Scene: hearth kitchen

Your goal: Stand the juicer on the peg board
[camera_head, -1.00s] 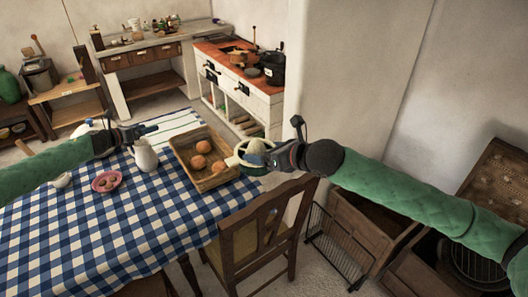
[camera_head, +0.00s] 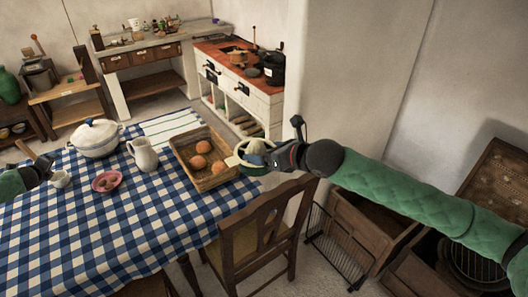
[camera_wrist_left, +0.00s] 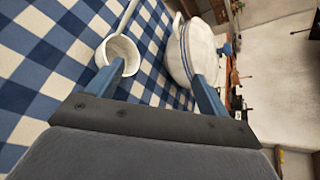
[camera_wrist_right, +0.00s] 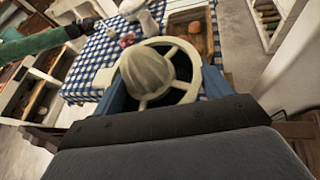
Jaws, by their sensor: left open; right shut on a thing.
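The juicer (camera_head: 238,160), with a pale ribbed cone and a cream ring, is held in my right gripper (camera_head: 275,156) in the air beside the table's right edge. In the right wrist view the juicer (camera_wrist_right: 150,75) sits between the two blue fingers, cone upward and slightly tilted. My left gripper (camera_head: 46,166) is open and empty at the left side of the table. In the left wrist view its left finger overlaps a white cup (camera_wrist_left: 118,48); I cannot tell whether they touch. I cannot clearly pick out the peg board; a perforated brown panel (camera_head: 505,163) stands at the far right.
A wooden chair (camera_head: 262,218) stands below the juicer. The table's front is clear.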

